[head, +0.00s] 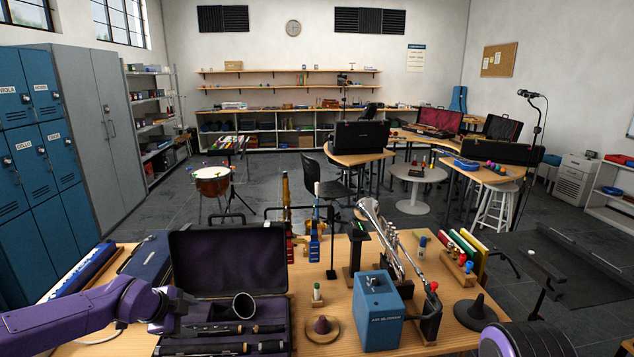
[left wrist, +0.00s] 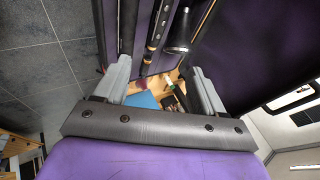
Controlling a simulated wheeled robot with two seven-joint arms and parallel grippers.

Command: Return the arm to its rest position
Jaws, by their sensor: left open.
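My left arm (head: 95,312) is purple and reaches in from the left over the front table. Its gripper (head: 187,303) is at the left side of an open instrument case (head: 228,262) with a purple lining. In the left wrist view the two grey fingers of my left gripper (left wrist: 160,88) stand apart with nothing held between them. Dark clarinet pieces (head: 220,329) and a bell (head: 243,305) lie in the case. A purple part of my own body (head: 525,340) shows at the bottom right. My right gripper is out of view.
A blue case (head: 146,257) and a keyboard (head: 80,272) lie left. Blue lockers (head: 40,165) stand beyond.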

